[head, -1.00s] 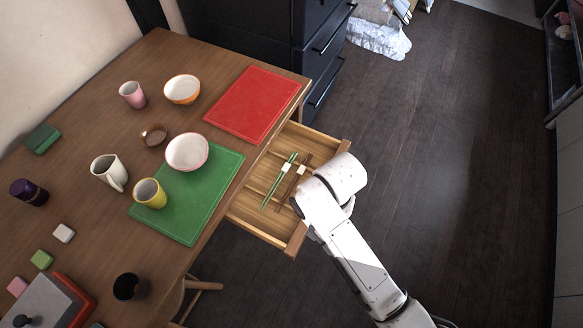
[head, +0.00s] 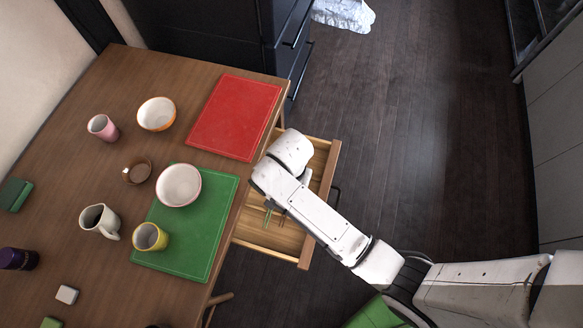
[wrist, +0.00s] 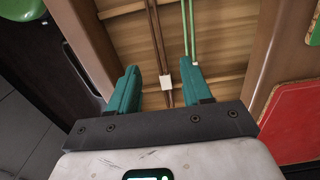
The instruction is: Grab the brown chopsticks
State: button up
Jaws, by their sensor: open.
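The brown chopsticks (wrist: 156,48) lie in the open wooden drawer, held together by a white band (wrist: 167,82). In the wrist view they run up between the two teal fingers of my gripper (wrist: 163,88), which is open with nothing held. The green chopsticks (wrist: 190,35) lie beside them, to the right, near the right finger. In the head view my arm covers most of the drawer (head: 285,240). Only a bit of the green chopsticks (head: 268,216) shows there, and the brown pair is hidden.
The drawer's side walls (wrist: 265,50) stand close on both sides. The table above holds a red board (head: 236,115), a green board (head: 190,245), a white bowl (head: 178,185), a yellow mug (head: 150,237) and other cups. The dark floor (head: 430,130) to the right is clear.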

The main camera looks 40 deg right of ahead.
jog(key=shift+f, duration=2.85)
jog(key=shift+c, duration=0.4)
grip_shut()
